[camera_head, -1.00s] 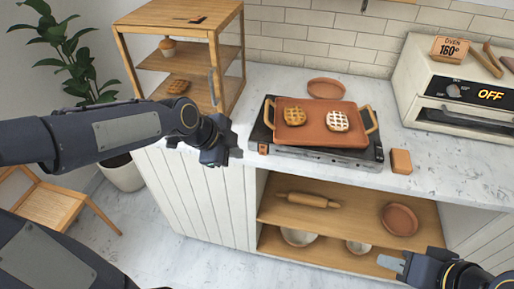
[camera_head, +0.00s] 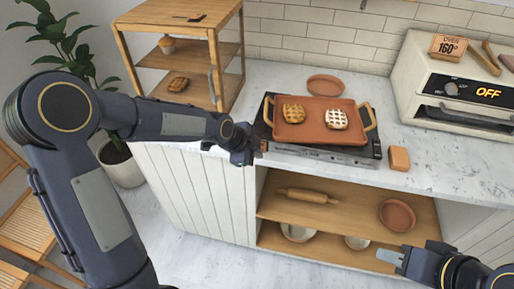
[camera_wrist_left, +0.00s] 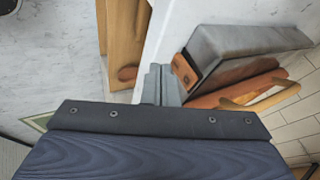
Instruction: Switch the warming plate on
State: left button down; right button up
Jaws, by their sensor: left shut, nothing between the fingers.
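The warming plate (camera_head: 335,154) is a low metal and black appliance on the counter, with a terracotta tray (camera_head: 303,132) on it. Its orange-brown switch (camera_head: 264,146) is at the left end of the front face, partly hidden by my gripper in the head view. My left gripper (camera_head: 246,157) is shut and empty, just left of the switch. The left wrist view shows the fingers (camera_wrist_left: 160,85) close beside the switch (camera_wrist_left: 184,71); I cannot tell whether they touch. My right gripper (camera_head: 389,256) is low at the right, away from the plate; its jaw opening is unclear.
Two waffle-like pastries lie on the tray. A wooden display cabinet (camera_head: 228,75) stands left of the plate, and an oven (camera_head: 459,90) reading OFF stands right. An orange-brown block (camera_head: 399,159) sits right of the plate. Open shelves (camera_head: 340,212) are below.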

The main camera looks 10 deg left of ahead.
pick_arm(q)
jog(key=shift+w, duration=0.45)
jog(key=shift+w+f+t+b, duration=0.2)
jog(key=shift+f+t+b, duration=0.1)
jog(key=shift+b, duration=0.8)
jog(key=shift+r, duration=0.2)
jog(key=shift+p, duration=0.3)
jog(key=shift+r, duration=0.15)
